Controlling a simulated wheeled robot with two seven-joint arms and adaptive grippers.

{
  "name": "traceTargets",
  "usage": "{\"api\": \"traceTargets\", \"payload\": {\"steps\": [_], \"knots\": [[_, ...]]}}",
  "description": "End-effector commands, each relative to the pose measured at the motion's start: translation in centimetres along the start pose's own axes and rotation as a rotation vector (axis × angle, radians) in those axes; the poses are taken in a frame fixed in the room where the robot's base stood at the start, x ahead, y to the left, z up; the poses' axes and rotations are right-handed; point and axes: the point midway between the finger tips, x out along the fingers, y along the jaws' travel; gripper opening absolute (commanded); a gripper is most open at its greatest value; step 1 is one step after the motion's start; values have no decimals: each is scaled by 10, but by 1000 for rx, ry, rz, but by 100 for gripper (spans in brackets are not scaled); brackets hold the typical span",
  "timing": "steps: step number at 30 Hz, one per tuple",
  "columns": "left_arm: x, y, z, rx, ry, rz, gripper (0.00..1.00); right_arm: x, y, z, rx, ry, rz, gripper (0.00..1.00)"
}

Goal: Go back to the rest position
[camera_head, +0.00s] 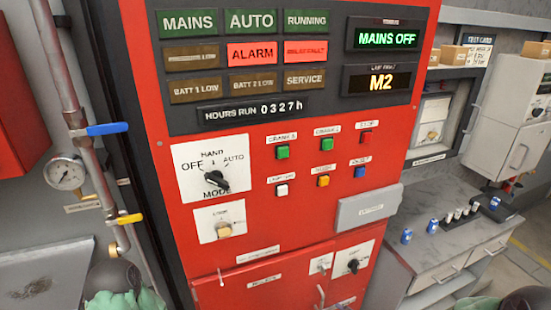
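Parts of my two arms show at the bottom edge, dark and rounded with green beside them: one at the lower left (113,278), one at the lower right corner (527,301). Neither gripper can be made out, so I cannot see whether they hold anything. The red fire pump panel (240,135) fills the middle. It carries a black mode knob (212,179), whose exact setting is hard to read. Below it is a smaller beige switch (224,229). The ALARM lamp (252,53) looks lit red. Displays read MAINS OFF (387,38) and M2 (380,82).
At left are a pipe with a blue-handled valve (106,129), a yellow-handled valve (129,219) and a pressure gauge (64,173). At right is a grey bench (425,245) with blue cans (407,236) and small pale items. A grey box (368,207) projects from the panel.

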Motion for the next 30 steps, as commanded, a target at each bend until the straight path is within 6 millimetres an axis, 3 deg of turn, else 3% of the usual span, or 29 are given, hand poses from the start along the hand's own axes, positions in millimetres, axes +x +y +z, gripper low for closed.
{"api": "traceTargets", "payload": {"steps": [9,18,24,30], "knots": [[0,0,0,0,0,0,64,27,-32,110,220,-324,-3,42],[0,0,0,0,0,0,64,21,-72,213,392,-635,24,42],[0,0,0,0,0,0,64,9,-91,256,459,-771,47,42],[0,0,0,0,0,0,64,4,-96,268,479,-811,55,42]]}}
